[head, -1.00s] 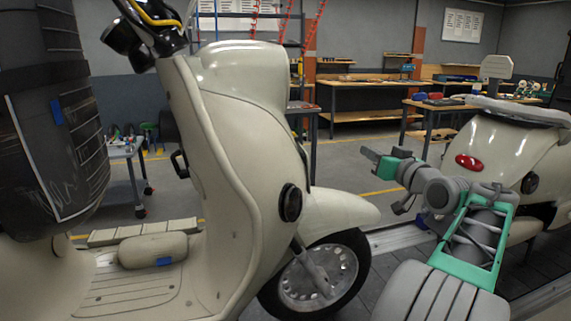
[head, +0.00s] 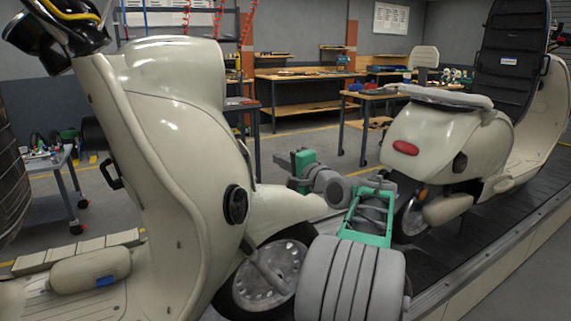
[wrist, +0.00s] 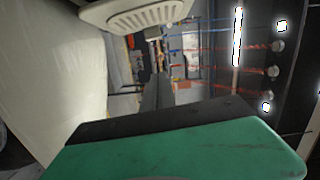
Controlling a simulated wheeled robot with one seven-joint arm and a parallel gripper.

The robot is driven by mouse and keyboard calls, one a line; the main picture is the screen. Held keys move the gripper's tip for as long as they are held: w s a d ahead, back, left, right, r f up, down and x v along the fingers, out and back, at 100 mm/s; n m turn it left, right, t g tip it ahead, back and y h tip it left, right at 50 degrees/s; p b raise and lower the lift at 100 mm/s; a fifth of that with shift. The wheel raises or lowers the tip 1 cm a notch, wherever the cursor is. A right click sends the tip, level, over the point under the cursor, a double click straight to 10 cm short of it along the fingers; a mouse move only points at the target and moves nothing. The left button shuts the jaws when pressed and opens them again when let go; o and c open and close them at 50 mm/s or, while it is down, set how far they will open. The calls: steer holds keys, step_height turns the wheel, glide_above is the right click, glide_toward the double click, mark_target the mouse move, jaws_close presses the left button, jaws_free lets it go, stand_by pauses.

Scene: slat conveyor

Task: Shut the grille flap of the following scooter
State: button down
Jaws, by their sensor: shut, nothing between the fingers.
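The following scooter (head: 175,130) is the large cream one at the left in the head view, its front turned right. Its front face is turned away there, so no flap shows. In the wrist view a cream flap with grille slots (wrist: 145,14) sticks out at the top edge, apart from the cream body panel (wrist: 50,70) at the left. Its hinge is out of sight.
A second cream scooter (head: 445,140) stands ahead on the dark slat conveyor (head: 455,235) at the right. Workbenches (head: 305,85) stand at the back. A cart (head: 55,170) stands at the left.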

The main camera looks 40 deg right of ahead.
steer(key=w, duration=0.2)
steer(key=w+a, duration=0.1)
steer(key=w, duration=0.1)
steer(key=w+a, duration=0.1)
steer(key=w, duration=0.1)
steer(key=shift+a+f+b, duration=0.1)
steer(key=shift+a+b, duration=0.1)
steer(key=shift+b, duration=0.15)
steer(key=shift+w+a+f, duration=0.1)
steer(key=shift+a, duration=0.1)
